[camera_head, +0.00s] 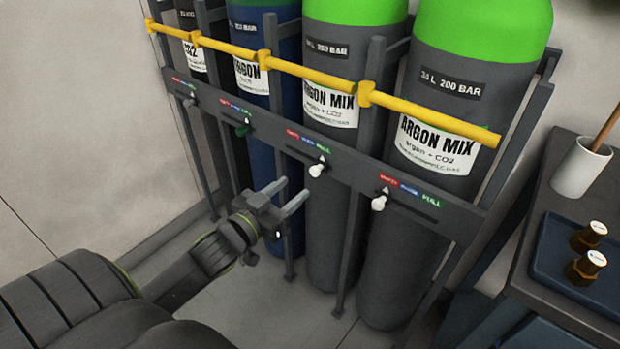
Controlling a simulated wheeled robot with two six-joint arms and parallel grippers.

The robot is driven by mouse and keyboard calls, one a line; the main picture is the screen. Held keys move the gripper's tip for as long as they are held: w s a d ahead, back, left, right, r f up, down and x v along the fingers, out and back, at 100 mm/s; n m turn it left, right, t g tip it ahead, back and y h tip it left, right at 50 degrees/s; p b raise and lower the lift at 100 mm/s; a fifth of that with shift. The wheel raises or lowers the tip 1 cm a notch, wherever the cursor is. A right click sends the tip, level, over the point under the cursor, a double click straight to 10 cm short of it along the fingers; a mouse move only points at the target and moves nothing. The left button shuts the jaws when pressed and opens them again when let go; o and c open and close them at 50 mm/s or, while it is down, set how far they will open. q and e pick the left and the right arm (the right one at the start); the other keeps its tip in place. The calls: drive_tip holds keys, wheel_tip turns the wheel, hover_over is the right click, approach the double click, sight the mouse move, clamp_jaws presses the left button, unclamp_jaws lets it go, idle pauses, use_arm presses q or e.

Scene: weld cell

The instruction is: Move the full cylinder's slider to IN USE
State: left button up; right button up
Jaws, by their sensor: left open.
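Two green-topped ARGON MIX cylinders stand in the rack, a left one (333,233) and a right one (405,255). The left one's white slider knob (317,170) sits under the green end of its red, blue and green label strip. The right one's white slider knob (379,203) sits under the red end of its strip. The small label words are hard to read. My left gripper (295,189) is open and empty, below and left of the left ARGON MIX knob, apart from it, its fingers pointing up and right. My right gripper is not in view.
A blue ARGON cylinder (263,165) and a dark cylinder (197,59) stand further left, with their own slider knobs. A yellow bar (320,76) crosses the cylinders above the slider rail (350,180). A bench at right holds a cup (580,170) and a tray (548,262) with brass fittings.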

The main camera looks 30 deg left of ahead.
sight(313, 172)
use_arm(q)
drive_tip(key=w, duration=0.2)
drive_tip(key=w+b, duration=0.1)
drive_tip(key=w, duration=0.4)
drive_tip(key=shift+w+d+b, duration=0.15)
drive_tip(key=shift+d+b, duration=0.15)
drive_tip(key=shift+b, duration=0.05)
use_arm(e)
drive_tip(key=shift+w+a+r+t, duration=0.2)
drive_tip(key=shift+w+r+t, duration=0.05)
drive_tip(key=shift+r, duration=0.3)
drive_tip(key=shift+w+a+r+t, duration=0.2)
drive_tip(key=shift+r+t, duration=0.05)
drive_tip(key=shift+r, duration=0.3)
use_arm(q)
clamp_jaws()
